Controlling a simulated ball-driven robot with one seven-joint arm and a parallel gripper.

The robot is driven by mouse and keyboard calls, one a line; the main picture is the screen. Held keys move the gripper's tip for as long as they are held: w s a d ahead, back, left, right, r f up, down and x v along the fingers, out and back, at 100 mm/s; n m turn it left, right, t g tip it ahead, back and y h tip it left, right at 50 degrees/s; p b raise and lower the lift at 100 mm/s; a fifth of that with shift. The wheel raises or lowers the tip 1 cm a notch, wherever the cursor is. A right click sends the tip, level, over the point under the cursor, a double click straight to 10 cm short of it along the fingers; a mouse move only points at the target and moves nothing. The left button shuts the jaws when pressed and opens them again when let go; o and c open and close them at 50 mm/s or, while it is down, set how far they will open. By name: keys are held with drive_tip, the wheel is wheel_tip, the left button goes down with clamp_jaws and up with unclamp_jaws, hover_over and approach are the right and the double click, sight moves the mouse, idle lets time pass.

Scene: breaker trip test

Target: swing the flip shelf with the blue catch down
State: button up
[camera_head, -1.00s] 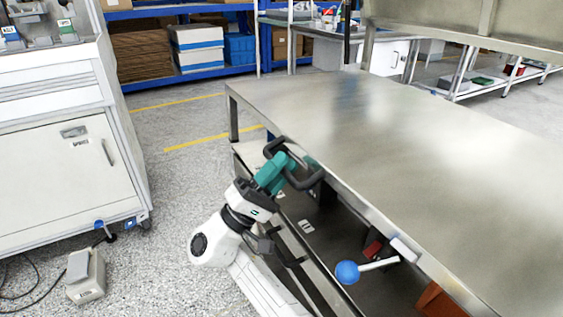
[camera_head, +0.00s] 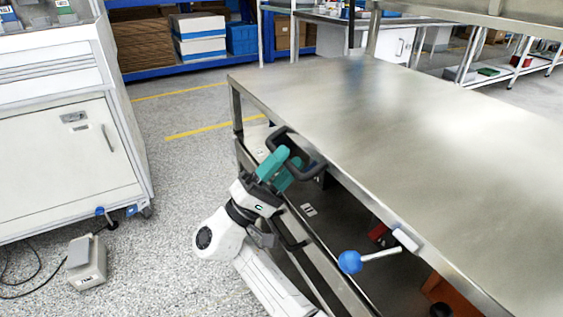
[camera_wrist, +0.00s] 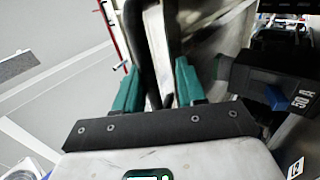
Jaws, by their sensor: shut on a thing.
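The steel flip shelf (camera_head: 350,115) lies flat, like a bench top, across the right of the head view. A blue ball (camera_head: 350,262) on a pale rod, apparently the blue catch, sticks out below its front edge. A dark looped handle (camera_head: 313,171) is at the shelf's front edge, left of the ball. My gripper (camera_head: 285,160) is shut on the handle, well apart from the blue ball. In the wrist view, the dark handle bar (camera_wrist: 150,45) runs between my teal fingers (camera_wrist: 158,88). The fingers hide part of the handle.
Under the shelf is a dark open space with an orange part (camera_head: 457,298) at right. A black device with a blue block (camera_wrist: 275,97) is close to the right finger in the wrist view.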

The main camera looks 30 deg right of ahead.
drive_tip(key=shift+o, duration=0.6)
drive_tip(key=shift+d+f, duration=0.1)
drive_tip(key=shift+d, duration=0.1)
drive_tip(key=shift+a+r, duration=0.15)
drive_tip(key=shift+r, duration=0.05)
drive_tip(key=v, duration=1)
drive_tip(key=shift+a+f+b, duration=0.25)
drive_tip(key=shift+a+b, duration=0.1)
drive_tip(key=shift+b, duration=0.1)
